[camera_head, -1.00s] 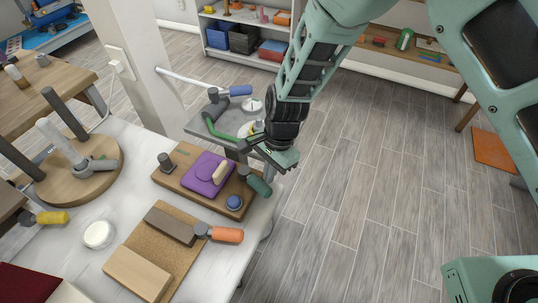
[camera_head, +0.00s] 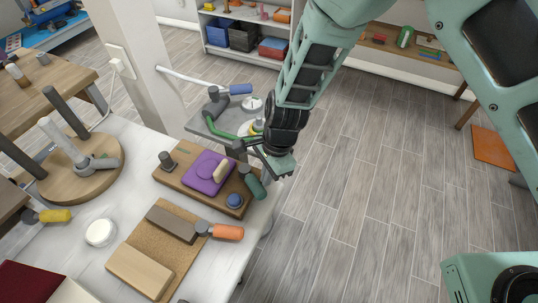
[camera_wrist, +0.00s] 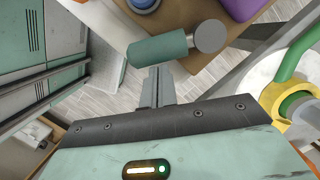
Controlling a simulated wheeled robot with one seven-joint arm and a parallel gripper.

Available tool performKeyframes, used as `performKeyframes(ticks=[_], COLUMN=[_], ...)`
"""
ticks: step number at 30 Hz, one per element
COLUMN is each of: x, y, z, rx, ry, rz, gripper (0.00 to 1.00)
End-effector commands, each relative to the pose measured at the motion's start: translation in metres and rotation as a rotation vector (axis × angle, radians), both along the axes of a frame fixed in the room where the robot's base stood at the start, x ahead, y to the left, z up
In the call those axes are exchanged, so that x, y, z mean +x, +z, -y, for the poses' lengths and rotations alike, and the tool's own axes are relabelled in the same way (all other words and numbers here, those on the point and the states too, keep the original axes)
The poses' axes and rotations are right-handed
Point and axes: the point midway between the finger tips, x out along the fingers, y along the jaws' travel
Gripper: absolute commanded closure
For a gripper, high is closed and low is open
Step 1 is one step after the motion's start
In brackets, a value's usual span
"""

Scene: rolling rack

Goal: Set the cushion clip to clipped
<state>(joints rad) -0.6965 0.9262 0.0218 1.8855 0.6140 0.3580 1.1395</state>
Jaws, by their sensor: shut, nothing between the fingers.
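A wooden board (camera_head: 185,190) on the table carries a purple pad (camera_head: 206,173) with a pale upright piece. At the board's right edge is a clip-like lever with a teal handle (camera_head: 256,186) and a grey round pivot. I take this lever to be the cushion clip; no label shows. In the wrist view the teal handle (camera_wrist: 160,48) lies across, just beyond my fingertips. My gripper (camera_wrist: 157,72) is shut and empty, pointing at the handle's side. I cannot tell if they touch. In the head view my gripper (camera_head: 277,165) hangs just beyond the handle.
A blue knob (camera_head: 235,200) sits near the handle on the board. A cork board (camera_head: 175,245) with an orange-handled lever (camera_head: 228,232) is nearer. Behind stands a grey cart (camera_head: 205,128) with a green hose. Open floor lies to the right.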

Motion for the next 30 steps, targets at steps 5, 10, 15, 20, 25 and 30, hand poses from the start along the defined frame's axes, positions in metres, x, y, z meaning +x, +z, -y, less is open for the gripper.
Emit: performKeyframes(ticks=[5, 10, 15, 20, 25, 30], x=[0.004, 0.022, 0.029, 0.033, 0.036, 0.037], y=[0.003, 0.012, 0.041, 0.074, 0.097, 0.107], z=[0.004, 0.025, 0.033, 0.039, 0.044, 0.046], rx=[0.001, 0.000, 0.003, 0.003, 0.002, 0.000], ry=[-0.001, -0.002, 0.004, 0.003, 0.003, 0.002], rz=[-0.001, 0.000, 0.005, 0.005, 0.003, 0.000], gripper=[1.00, 1.00, 1.00, 1.00, 1.00, 1.00])
